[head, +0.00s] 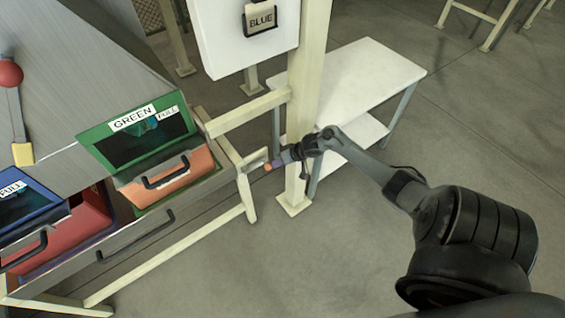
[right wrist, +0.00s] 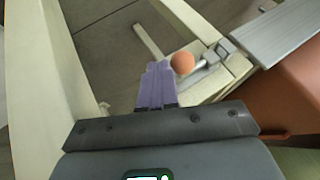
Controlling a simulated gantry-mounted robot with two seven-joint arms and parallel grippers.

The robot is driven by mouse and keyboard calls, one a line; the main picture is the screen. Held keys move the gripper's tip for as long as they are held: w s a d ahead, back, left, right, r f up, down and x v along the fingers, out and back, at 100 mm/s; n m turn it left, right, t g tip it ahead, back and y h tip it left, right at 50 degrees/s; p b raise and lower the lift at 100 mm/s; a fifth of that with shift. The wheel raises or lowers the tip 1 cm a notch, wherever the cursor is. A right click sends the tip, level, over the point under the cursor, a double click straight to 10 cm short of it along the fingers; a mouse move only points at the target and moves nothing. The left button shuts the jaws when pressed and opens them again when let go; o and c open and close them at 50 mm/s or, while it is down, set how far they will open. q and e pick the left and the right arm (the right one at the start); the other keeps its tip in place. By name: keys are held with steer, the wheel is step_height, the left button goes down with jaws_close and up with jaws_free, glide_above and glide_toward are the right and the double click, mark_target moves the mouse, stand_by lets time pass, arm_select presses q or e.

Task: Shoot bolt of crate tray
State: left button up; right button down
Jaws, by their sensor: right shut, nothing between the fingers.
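The bolt's round orange knob (head: 268,166) shows at the right end of the crate tray (head: 205,190), near a cream frame post. In the right wrist view the knob (right wrist: 182,62) sits on the end of a short metal bolt rod (right wrist: 207,66) at a bracket. My right gripper (head: 281,158) is shut and empty, just right of the knob. In the right wrist view its purple fingers (right wrist: 157,85) lie together, to the left of the knob; whether they touch it I cannot tell. My left gripper is out of view.
A cream upright (head: 305,100) stands close to my right gripper. A white shelf table (head: 375,70) stands behind it. The floor at right is open.

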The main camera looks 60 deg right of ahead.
mark_target(270, 168)
stand_by(0.3)
steer(key=a+p, duration=0.1)
steer(key=w+a+p, duration=0.1)
steer(key=a+p, duration=0.1)
steer(key=shift+w+a+r, duration=0.1)
steer(key=shift+w+r, duration=0.05)
steer(key=shift+w, duration=0.1)
steer(key=shift+a, duration=0.1)
